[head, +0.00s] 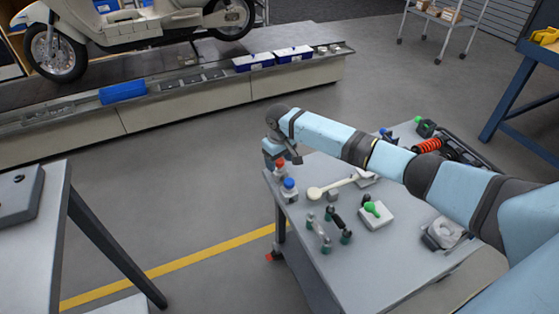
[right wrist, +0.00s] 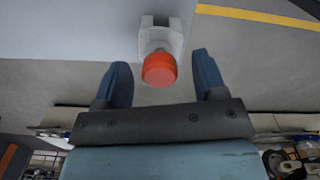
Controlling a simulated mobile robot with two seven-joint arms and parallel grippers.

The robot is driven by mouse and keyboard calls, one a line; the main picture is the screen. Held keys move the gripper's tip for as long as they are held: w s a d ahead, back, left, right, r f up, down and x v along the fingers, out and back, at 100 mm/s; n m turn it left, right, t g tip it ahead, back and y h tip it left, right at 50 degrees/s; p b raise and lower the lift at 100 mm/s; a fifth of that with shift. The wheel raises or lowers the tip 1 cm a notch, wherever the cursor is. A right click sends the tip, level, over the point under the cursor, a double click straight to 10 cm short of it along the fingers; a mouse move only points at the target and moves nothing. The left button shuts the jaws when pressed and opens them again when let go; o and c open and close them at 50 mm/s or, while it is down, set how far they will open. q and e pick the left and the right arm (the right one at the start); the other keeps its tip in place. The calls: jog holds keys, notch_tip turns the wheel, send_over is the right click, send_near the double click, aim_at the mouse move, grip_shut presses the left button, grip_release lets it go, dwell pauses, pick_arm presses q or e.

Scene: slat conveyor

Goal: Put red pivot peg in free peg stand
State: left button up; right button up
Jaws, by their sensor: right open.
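The red pivot peg (right wrist: 160,69) shows its round orange-red head in the right wrist view, seated in a light grey stand (right wrist: 162,37). In the head view its red top (head: 280,163) is at the table's far left corner, partly hidden by the gripper. My right gripper (head: 276,157) is there too, pointing down. In the right wrist view its two blue fingers are apart, one on each side of the red head, with gaps showing. A blue-topped peg (head: 289,184) stands in a neighbouring stand. A small grey block (head: 333,196) may be the free peg stand; I cannot tell.
The grey table (head: 376,272) also holds a pale rod with a round end (head: 316,193), green-ended parts (head: 326,246), a white block with a green knob (head: 376,214) and a red spring (head: 427,146). A conveyor with a scooter runs behind, across open floor.

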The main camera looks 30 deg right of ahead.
pick_arm(q)
jog(key=p, duration=0.3)
jog(key=shift+s+a+g, duration=0.15)
jog(key=shift+a+g, duration=0.15)
jog(key=shift+a, duration=0.05)
pick_arm(e)
notch_tip(320, 180, up, 13)
jog(key=shift+r, duration=0.2)
pick_arm(q)
jog(key=shift+d, duration=0.1)
pick_arm(e)
jog(key=shift+f, duration=0.1)
